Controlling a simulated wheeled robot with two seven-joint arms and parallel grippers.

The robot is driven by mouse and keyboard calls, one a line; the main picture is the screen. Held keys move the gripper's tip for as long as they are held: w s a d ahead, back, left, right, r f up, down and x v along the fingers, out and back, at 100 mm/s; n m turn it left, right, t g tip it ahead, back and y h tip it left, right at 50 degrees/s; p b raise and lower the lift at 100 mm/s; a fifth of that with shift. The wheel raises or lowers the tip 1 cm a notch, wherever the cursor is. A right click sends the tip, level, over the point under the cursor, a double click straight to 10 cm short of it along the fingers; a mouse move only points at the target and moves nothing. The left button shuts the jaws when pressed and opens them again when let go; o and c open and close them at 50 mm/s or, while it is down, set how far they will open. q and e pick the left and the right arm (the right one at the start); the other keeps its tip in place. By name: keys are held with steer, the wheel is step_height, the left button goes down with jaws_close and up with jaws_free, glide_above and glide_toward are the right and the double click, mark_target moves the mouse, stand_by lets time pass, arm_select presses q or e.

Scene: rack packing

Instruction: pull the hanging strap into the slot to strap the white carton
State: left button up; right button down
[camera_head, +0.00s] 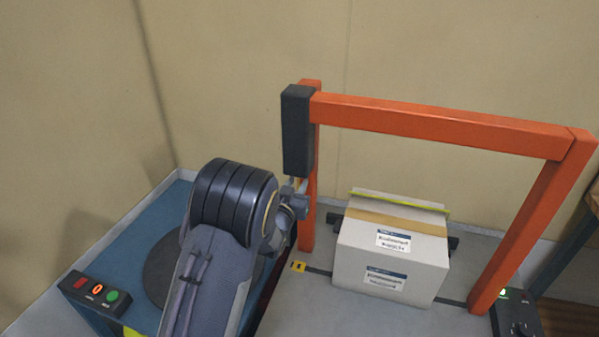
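A thin yellow-green strap (400,203) runs along the carton's far top edge. A small yellow marked piece (299,266) sits by the foot of the arch's left post; I cannot make out the slot there. My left gripper (299,190) is at the left post, just below the dark box, largely hidden by my own wrist. I cannot see its fingertips or any strap between them. My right gripper is out of view.
The orange arch (440,124) spans the carton, with a dark box (297,130) on its left post. A blue-topped table (125,250) with a button panel (95,295) stands left. A black control box (516,314) sits at the right post. Tan walls close the back.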

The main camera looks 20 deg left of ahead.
arm_select(q)
steer(key=shift+w+p, duration=0.4)
steer(key=shift+w, duration=1.8)
jaws_close()
